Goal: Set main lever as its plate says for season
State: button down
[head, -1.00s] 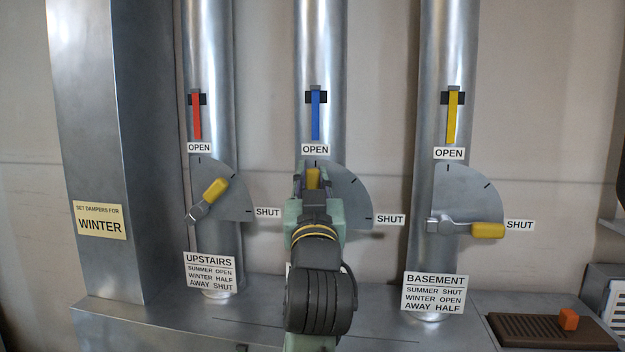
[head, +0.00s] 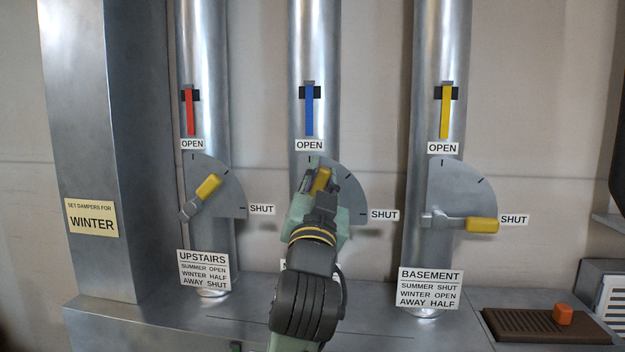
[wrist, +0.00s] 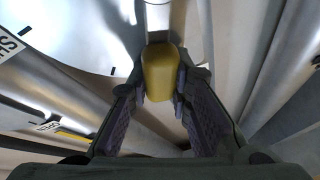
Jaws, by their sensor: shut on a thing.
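The middle duct's lever has a yellow handle (head: 320,180), and my gripper (head: 319,187) is shut on it. This handle points up and slightly right, just off the OPEN mark. In the wrist view the handle (wrist: 160,72) sits between both fingers. The middle duct's plate is hidden behind my arm. The season sign (head: 92,217) reads "SET DAMPERS FOR WINTER". The upstairs lever (head: 205,190) points up and right, about halfway; its plate (head: 204,269) reads winter half. The basement lever (head: 480,225) points right at SHUT; its plate (head: 430,288) reads winter open.
Red (head: 190,112), blue (head: 309,110) and yellow (head: 445,112) tabs hang on the ducts above the dials. An orange block (head: 563,314) sits on a brown grille (head: 520,327) at lower right. A large metal duct (head: 100,130) stands at left.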

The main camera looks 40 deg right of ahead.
jog(key=shift+s+d+f+m+g+h+b, duration=0.2)
jog(key=shift+s+d+f+m+g+h, duration=0.3)
jog(key=shift+m, duration=0.75)
jog(key=shift+s+d+f+m+g+h+b, duration=0.1)
jog(key=shift+s+m+g+h+b, duration=0.2)
jog(key=shift+m+g, duration=0.7)
jog(key=shift+s+d+f+m+g+h+b, duration=0.15)
jog(key=shift+s+d+f+m+g+h, duration=0.25)
jog(key=shift+m, duration=1.15)
jog(key=shift+w+r, duration=0.1)
jog(key=c, duration=1.4)
grip_release()
jog(key=shift+a, duration=0.1)
jog(key=shift+c, duration=0.2)
jog(key=v, duration=0.7)
jog(key=shift+a, duration=0.2)
